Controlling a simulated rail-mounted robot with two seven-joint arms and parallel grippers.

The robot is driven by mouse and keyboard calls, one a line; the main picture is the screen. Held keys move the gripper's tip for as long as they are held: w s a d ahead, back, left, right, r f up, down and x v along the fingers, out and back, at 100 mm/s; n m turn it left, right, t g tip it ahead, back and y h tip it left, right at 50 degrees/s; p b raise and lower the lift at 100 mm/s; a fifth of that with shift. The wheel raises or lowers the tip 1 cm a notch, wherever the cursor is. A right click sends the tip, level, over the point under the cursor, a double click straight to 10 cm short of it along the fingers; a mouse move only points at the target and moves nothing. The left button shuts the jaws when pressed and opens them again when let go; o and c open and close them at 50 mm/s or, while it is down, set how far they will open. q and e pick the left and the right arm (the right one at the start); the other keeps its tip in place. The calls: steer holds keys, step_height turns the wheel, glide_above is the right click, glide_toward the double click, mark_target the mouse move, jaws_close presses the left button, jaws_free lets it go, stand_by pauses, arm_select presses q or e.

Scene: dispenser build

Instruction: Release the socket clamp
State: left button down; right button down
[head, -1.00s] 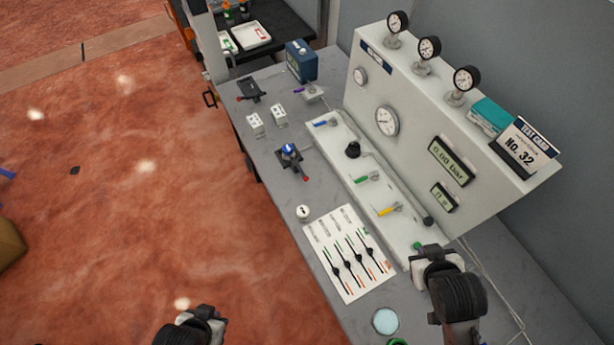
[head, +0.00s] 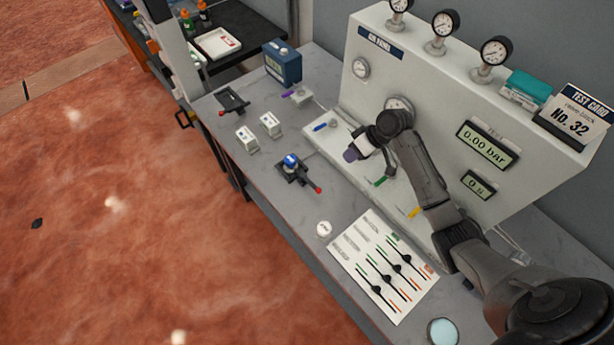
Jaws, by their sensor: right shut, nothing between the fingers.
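The socket clamp (head: 294,172) stands on the grey bench. It has a dark base, a blue part seated in it and a lever with a red knob pointing toward the lower right. A similar dark device with a red knob (head: 233,101) sits empty farther back on the bench. My right gripper (head: 358,150) is shut and empty, in front of the panel's valve strip, to the right of the socket clamp and apart from it. My left gripper is out of view.
The panel (head: 385,70) with gauges and displays rises at the right. A slider card (head: 384,264) and a white round piece (head: 323,229) lie nearer. White blocks (head: 247,138) and a blue box (head: 282,62) stand farther back. The bench's left edge borders the red floor.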

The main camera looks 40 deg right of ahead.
mark_target(307, 181)
steer(key=shift+s, duration=0.2)
steer(key=shift+f, duration=0.1)
steer(key=x, duration=1)
steer(key=shift+w+f, duration=0.1)
steer(key=shift+a+p, duration=0.3)
steer(key=shift+a, duration=0.75)
steer(key=shift+s+a+f, duration=0.1)
steer(key=shift+s+a, duration=0.05)
steer(key=shift+a, duration=0.2)
steer(key=shift+s+a+f, duration=0.1)
steer(key=shift+a+f, duration=0.05)
steer(key=shift+a, duration=0.2)
